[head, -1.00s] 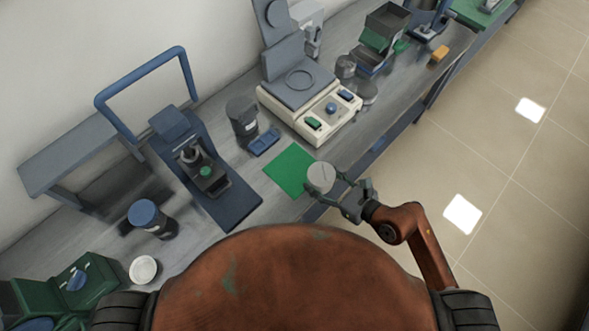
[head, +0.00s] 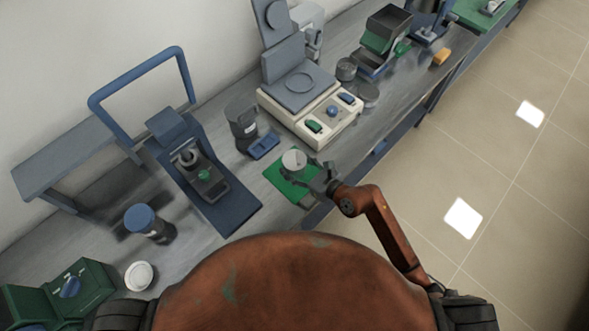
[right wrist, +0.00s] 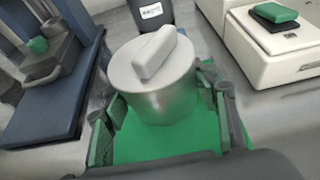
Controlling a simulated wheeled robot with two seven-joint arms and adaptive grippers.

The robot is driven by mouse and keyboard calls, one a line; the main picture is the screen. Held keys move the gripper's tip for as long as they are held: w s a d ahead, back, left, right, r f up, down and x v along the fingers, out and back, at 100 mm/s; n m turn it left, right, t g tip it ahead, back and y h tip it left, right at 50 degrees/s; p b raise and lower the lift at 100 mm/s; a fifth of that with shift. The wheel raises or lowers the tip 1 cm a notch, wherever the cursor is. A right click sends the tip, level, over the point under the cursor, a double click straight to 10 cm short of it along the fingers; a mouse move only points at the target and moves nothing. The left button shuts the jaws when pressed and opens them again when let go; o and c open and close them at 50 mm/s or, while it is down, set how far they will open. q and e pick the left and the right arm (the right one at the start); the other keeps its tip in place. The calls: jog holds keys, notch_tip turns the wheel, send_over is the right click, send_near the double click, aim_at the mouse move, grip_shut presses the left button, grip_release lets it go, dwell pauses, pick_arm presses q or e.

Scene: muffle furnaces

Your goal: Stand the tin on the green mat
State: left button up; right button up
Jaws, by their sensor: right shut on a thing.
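The tin is a pale grey cylinder (head: 293,160) with a bar-shaped knob on its lid. In the right wrist view the tin (right wrist: 157,84) looks upright between the two fingers. My right gripper (head: 312,176) is shut on it. The green mat (head: 283,187) lies on the bench under and around the tin. In the right wrist view the mat (right wrist: 150,143) shows below the tin. I cannot tell whether the tin's base touches the mat. My left gripper is not in view.
A blue stand (head: 230,205) is left of the mat. A dark labelled jar (head: 241,118) and a small blue tray (head: 264,145) stand behind it. A cream hotplate-like device (head: 318,130) is at the back right. The bench edge is close in front.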

jog(key=shift+w+a+f+b, duration=0.15)
jog(key=shift+f+b, duration=0.3)
jog(key=shift+f, duration=1.2)
jog(key=shift+f, duration=0.2)
jog(key=o, duration=1.3)
jog(key=shift+r, duration=0.25)
jog(key=p+v, duration=0.1)
jog(key=v, duration=1.1)
